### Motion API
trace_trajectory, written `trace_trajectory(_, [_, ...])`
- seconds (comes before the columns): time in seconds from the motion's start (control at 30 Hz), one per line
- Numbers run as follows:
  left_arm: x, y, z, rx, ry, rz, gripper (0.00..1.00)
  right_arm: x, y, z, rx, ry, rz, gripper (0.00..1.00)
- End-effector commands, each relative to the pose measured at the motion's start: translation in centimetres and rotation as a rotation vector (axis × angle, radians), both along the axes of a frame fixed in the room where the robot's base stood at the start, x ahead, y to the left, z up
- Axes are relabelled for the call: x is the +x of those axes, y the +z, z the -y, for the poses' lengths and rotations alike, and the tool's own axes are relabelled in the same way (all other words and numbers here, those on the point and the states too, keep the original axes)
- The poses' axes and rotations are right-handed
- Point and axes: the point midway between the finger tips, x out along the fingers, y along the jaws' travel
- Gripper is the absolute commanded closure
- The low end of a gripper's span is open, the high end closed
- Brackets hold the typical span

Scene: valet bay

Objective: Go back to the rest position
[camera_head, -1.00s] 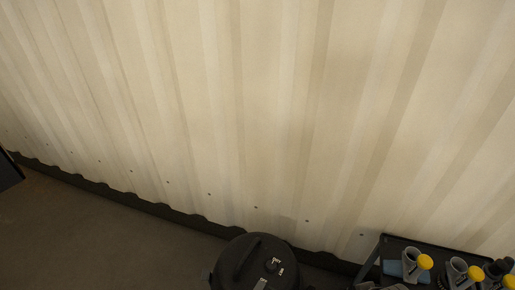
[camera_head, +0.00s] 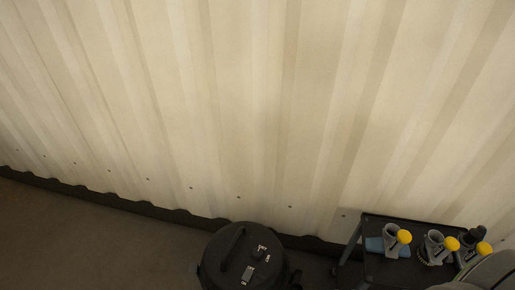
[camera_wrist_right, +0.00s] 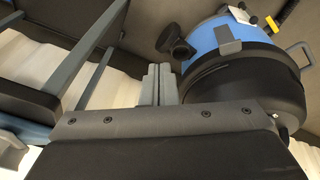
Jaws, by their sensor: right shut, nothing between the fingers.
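My right gripper (camera_wrist_right: 158,84) shows in the right wrist view with its two grey fingers together and nothing between them. My left gripper is not in view.
A black vacuum lid (camera_head: 248,258) stands by the corrugated wall (camera_head: 230,100); the vacuum's blue body (camera_wrist_right: 225,38) shows in the wrist view. A dark cart (camera_head: 352,240) holds grey tools with yellow knobs (camera_head: 404,237). Floor at left (camera_head: 80,235) is clear.

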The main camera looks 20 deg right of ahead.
Motion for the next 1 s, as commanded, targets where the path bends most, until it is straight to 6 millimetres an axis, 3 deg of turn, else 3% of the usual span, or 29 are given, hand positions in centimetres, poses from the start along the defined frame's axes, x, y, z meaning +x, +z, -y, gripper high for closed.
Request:
trace_trajectory(0.03, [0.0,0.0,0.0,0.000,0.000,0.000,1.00,-0.8,-2.0,0.0,0.004,-0.001,-0.017,1.00])
trace_trajectory(0.2, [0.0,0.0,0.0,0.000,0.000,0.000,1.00,-3.7,-7.5,-0.1,0.012,-0.001,-0.045,1.00])
trace_trajectory(0.5, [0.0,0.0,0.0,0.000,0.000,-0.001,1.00,-10.7,-14.7,-0.8,0.028,0.000,-0.095,1.00])
trace_trajectory(0.73, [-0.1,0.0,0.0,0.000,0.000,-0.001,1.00,-14.7,-16.9,-1.3,0.035,0.002,-0.116,1.00])
trace_trajectory(1.0, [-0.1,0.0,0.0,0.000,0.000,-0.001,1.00,-15.5,-17.2,-1.4,0.036,0.002,-0.119,1.00])
